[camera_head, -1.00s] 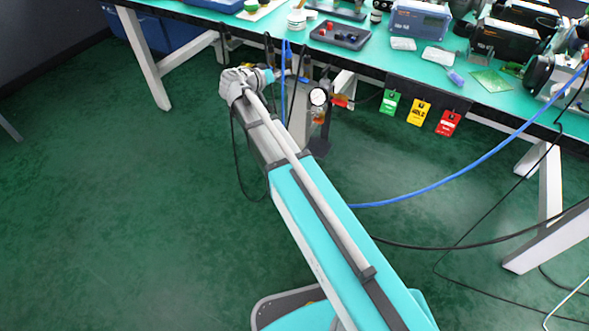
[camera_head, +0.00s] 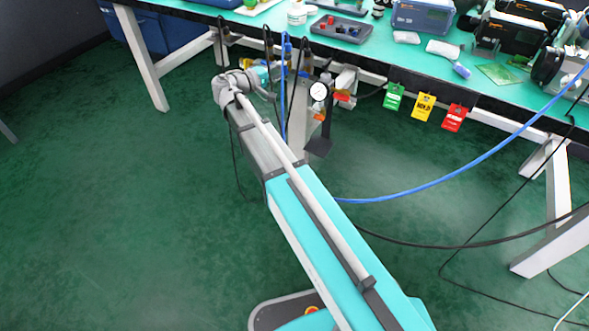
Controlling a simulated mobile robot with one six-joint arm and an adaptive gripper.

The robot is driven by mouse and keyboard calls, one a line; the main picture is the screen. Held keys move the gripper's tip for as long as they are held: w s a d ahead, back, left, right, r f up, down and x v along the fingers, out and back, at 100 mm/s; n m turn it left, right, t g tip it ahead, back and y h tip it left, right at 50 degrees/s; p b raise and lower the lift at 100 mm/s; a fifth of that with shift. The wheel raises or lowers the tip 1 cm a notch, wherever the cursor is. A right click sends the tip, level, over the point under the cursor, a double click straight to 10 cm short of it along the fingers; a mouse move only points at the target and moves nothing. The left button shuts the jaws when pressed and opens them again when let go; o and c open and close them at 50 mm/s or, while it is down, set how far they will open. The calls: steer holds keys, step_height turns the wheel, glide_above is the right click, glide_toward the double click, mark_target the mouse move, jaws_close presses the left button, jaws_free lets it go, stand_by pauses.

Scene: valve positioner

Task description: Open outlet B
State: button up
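My arm reaches away from the camera toward the underside of the bench. Its grey wrist (camera_head: 232,88) is just left of the piping under the front edge. I cannot make out gripper fingers; the end of the arm blends into the fittings there. The piping carries a round white pressure gauge (camera_head: 318,91), a red handle (camera_head: 342,97), an orange part (camera_head: 319,115) and yellow fittings (camera_head: 248,63). No label marking outlet B is readable, so I cannot tell which valve it is or its state.
A blue hose (camera_head: 430,190) and dark cables (camera_head: 420,244) hang and curve across the right side. Green, yellow and red tags (camera_head: 423,107) hang from the bench edge. The bench top (camera_head: 385,60) holds trays and instruments. The green floor (camera_head: 110,220) on the left is clear.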

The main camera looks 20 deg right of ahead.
steer(key=shift+f+n+h+b, duration=0.3)
steer(key=shift+n+b, duration=0.15)
steer(key=shift+n, duration=0.25)
steer(key=v, duration=1.4)
steer(key=s+d+f+m+g+y+b, duration=0.1)
steer(key=s+d+f+y+b, duration=0.3)
steer(key=f, duration=0.9)
steer(key=s+d+f+m+g+y+b, duration=0.1)
steer(key=s+d+f+g+y+b, duration=0.3)
steer(key=f, duration=0.9)
steer(key=shift+s+d+m+g+y+b, duration=0.3)
steer(key=shift+s+d+y+b, duration=0.2)
steer(key=shift+s+d+b, duration=1.65)
steer(key=shift+o, duration=0.2)
steer(key=shift+w+d+p, duration=0.45)
steer(key=shift+w+p, duration=0.05)
